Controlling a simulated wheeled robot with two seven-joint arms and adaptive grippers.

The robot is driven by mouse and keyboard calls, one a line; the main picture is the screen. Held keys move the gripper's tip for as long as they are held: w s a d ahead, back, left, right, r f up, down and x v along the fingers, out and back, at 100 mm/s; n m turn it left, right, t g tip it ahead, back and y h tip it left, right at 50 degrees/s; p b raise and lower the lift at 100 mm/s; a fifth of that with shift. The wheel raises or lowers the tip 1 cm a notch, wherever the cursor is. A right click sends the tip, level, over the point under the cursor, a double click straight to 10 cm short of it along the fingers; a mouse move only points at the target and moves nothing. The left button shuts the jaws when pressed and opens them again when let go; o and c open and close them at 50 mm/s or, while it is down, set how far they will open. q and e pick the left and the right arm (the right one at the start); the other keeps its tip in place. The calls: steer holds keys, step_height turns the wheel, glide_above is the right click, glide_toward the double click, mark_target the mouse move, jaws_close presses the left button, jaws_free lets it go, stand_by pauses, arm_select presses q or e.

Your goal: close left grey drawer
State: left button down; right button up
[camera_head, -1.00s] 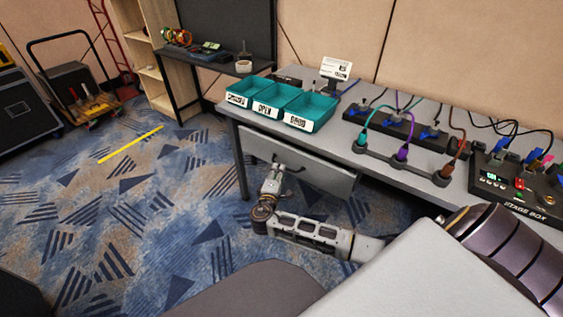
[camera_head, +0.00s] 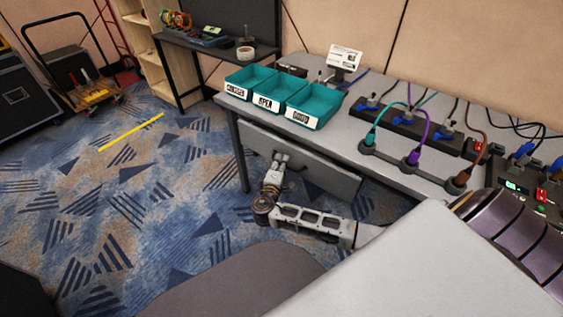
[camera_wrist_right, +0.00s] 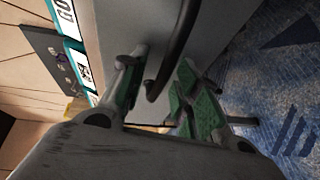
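The grey drawer (camera_head: 325,172) is under the left part of the grey table, its plain front facing the floor side. I cannot tell exactly how far it stands out. My right gripper (camera_head: 281,157) is at the drawer front, near the dark handle. In the right wrist view the two green-padded fingers of this gripper (camera_wrist_right: 160,92) are apart. The dark curved handle (camera_wrist_right: 178,50) reaches in between them, beside the grey drawer front (camera_wrist_right: 218,35). I see no firm grip on it. My left gripper is not in view.
Three teal bins (camera_head: 268,92) stand on the table (camera_head: 345,132) above the drawer. Power strips and coloured cables lie further right. A dark side table (camera_head: 215,48) stands behind left.

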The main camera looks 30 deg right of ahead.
jaws_close()
stand_by(0.3)
steer(key=d, duration=0.1)
steer(key=w+d, duration=0.1)
steer(key=d, duration=0.2)
steer(key=shift+w, duration=0.3)
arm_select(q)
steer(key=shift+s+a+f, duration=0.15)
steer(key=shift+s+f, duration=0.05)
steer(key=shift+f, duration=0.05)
arm_select(e)
steer(key=shift+r, duration=0.1)
steer(key=shift+d, duration=0.1)
jaws_free()
steer(key=shift+w, duration=0.1)
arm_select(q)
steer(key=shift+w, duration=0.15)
